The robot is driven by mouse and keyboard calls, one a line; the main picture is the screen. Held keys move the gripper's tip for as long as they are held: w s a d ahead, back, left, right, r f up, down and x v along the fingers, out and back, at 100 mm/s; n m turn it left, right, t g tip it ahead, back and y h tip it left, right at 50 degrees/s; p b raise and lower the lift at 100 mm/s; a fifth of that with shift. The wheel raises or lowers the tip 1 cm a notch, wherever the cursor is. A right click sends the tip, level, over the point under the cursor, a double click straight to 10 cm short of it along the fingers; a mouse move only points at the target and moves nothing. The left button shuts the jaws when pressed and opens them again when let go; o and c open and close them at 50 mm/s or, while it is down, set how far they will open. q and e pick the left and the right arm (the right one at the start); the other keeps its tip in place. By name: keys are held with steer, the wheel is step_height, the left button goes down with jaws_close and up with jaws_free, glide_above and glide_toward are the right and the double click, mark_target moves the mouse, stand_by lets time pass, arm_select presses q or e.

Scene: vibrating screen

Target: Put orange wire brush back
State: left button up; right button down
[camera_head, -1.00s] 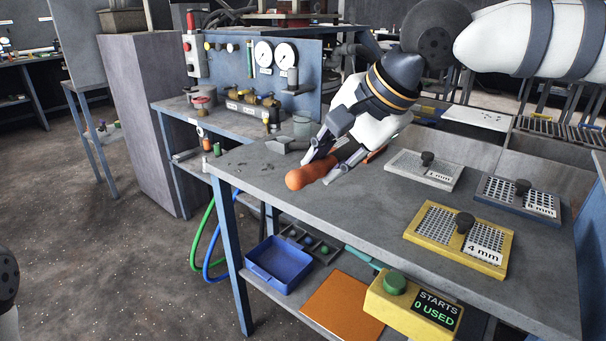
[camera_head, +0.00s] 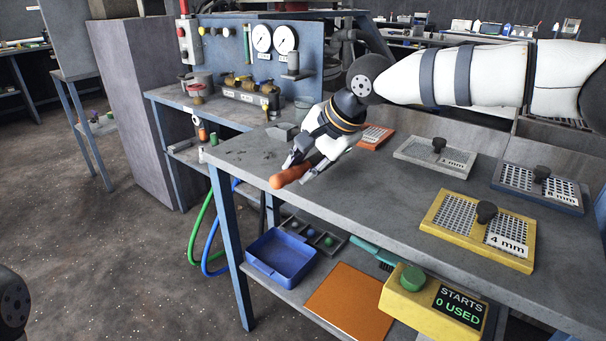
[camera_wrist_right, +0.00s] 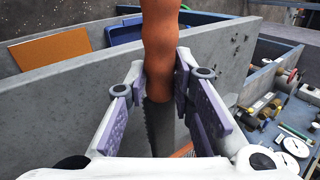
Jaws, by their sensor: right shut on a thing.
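The wire brush, with its orange handle (camera_head: 290,176), is in my right gripper (camera_head: 304,163) above the left part of the workbench, by its front edge. In the right wrist view the orange handle (camera_wrist_right: 170,45) runs up between the fingers of the right gripper (camera_wrist_right: 170,85). A dark strip of the brush (camera_wrist_right: 160,128) shows below the handle. The fingers close on the handle from both sides. In the head view the gripper hides part of the brush. My left gripper is out of view.
The workbench (camera_head: 350,205) carries an orange screen plate (camera_head: 377,136), a grey one (camera_head: 425,158), a blue one (camera_head: 520,190) and a yellow one (camera_head: 450,222). On the lower shelf are a blue tray (camera_head: 280,258), an orange sheet (camera_head: 347,302) and a yellow start box (camera_head: 410,300).

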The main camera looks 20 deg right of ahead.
steer(key=shift+f, duration=0.75)
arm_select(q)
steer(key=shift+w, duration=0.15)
arm_select(e)
steer(key=shift+f, duration=0.2)
steer(key=c, duration=1.4)
jaws_free()
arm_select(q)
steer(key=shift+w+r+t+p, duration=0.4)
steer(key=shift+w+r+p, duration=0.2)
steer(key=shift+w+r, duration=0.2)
arm_select(e)
steer(key=v, duration=1.2)
steer(key=shift+r, duration=0.2)
